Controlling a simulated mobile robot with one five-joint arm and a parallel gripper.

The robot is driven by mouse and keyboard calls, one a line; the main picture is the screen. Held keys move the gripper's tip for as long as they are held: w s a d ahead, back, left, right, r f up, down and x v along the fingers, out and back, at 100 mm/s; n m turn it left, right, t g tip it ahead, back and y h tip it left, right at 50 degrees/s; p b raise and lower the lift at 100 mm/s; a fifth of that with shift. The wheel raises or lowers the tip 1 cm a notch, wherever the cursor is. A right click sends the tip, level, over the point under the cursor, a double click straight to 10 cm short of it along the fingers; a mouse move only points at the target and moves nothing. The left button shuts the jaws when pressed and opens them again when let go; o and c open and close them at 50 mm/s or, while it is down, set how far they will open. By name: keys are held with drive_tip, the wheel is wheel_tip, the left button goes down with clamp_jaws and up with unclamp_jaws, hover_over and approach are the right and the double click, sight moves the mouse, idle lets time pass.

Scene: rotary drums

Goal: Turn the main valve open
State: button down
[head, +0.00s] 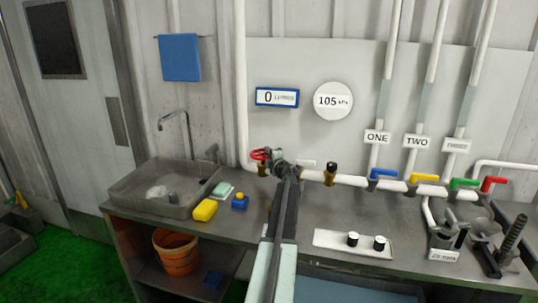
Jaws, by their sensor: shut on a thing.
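The main valve appears to be the red handwheel (260,154) on a brass body at the left end of the white pipe run, just right of the sink. My gripper (272,159) is at the wheel's right side and is shut on it. My gripper and arm hide part of the wheel and the pipe behind. The fingertips are small, so their exact hold on the rim is hard to see. A blue-framed display (277,97) on the wall reads 0, and a round gauge (333,101) reads 105 kPa.
Right along the pipe are a black-topped brass fitting (330,174) and blue (383,173), yellow (423,177), green (464,183) and red (493,184) lever valves. A sink (165,189), yellow sponge (205,210) and white plate with two black knobs (352,243) are on the bench.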

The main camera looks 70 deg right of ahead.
sight(263, 158)
drive_tip(key=shift+w+n+t+y, duration=0.1)
drive_tip(key=shift+n+t+y, duration=0.3)
drive_tip(key=shift+t, duration=0.1)
drive_tip(key=c, duration=1.4)
unclamp_jaws()
drive_tip(key=shift+o, duration=0.2)
drive_tip(key=v, duration=0.7)
drive_tip(key=shift+s+a, duration=0.2)
drive_tip(key=shift+a, duration=0.05)
